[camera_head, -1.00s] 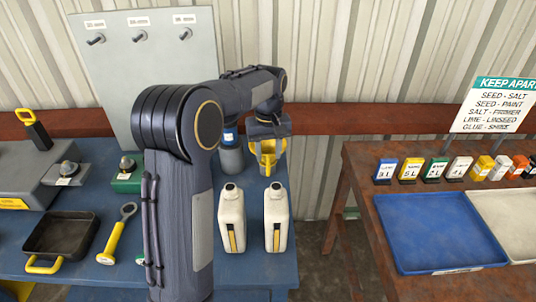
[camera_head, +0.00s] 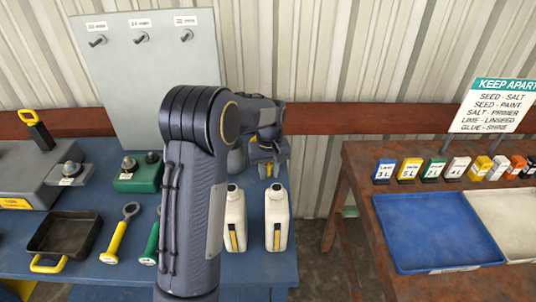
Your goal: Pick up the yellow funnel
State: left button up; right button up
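My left gripper (camera_head: 268,160) points down at the back right of the blue bench, behind two white jugs. Small patches of yellow (camera_head: 276,169) show between and just below its fingers. They seem to be the yellow funnel, but most of it is hidden by the gripper and arm. I cannot tell whether the fingers are apart from it or shut on it. My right gripper is not in view.
Two white jugs (camera_head: 276,220) stand close in front of the gripper. A grey bottle (camera_head: 236,160) is partly hidden behind my arm. A black pan (camera_head: 63,234) and a yellow-handled tool (camera_head: 116,236) lie left. A blue tray (camera_head: 436,232) lies on the right table.

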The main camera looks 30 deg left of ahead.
pick_arm(q)
grip_shut()
jog(key=shift+r, duration=0.15)
